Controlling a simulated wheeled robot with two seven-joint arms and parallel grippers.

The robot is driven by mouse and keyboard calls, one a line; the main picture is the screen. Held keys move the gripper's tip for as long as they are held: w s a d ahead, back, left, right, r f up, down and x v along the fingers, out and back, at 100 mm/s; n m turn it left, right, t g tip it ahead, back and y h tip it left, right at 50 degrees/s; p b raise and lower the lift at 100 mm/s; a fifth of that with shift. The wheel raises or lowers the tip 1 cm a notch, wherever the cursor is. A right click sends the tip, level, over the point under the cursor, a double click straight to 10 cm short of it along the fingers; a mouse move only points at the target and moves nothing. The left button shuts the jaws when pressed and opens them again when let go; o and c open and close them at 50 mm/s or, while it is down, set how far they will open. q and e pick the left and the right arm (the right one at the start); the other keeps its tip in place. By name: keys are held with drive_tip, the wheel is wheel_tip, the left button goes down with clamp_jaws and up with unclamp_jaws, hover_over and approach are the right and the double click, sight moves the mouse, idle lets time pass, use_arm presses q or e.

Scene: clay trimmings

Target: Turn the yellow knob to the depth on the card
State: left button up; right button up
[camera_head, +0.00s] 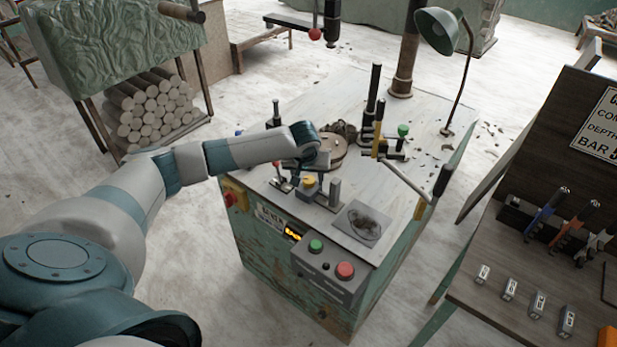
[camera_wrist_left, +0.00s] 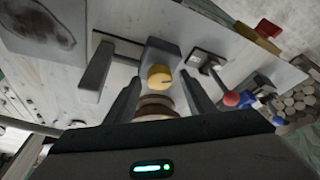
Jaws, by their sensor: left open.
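The yellow knob (camera_head: 309,181) sits on a grey block on the machine top; in the left wrist view the knob (camera_wrist_left: 159,75) shows a dark mark line. My left gripper (camera_wrist_left: 160,92) is open, with one finger on each side of the knob's picture position; I cannot tell whether either touches it. In the head view my left gripper (camera_head: 308,170) is just behind the knob, its fingertips partly hidden. The white card (camera_head: 601,128) on the dark board at right reads "DEPTH" and "BAR", cut off by the picture edge. My right gripper is not in view.
A lamp (camera_head: 437,30) and upright levers (camera_head: 376,95) stand behind. A dark tool bench (camera_head: 510,262) is at right.

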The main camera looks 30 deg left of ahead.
use_arm(q)
drive_tip(key=c, duration=1.1)
drive_tip(key=shift+o, duration=0.2)
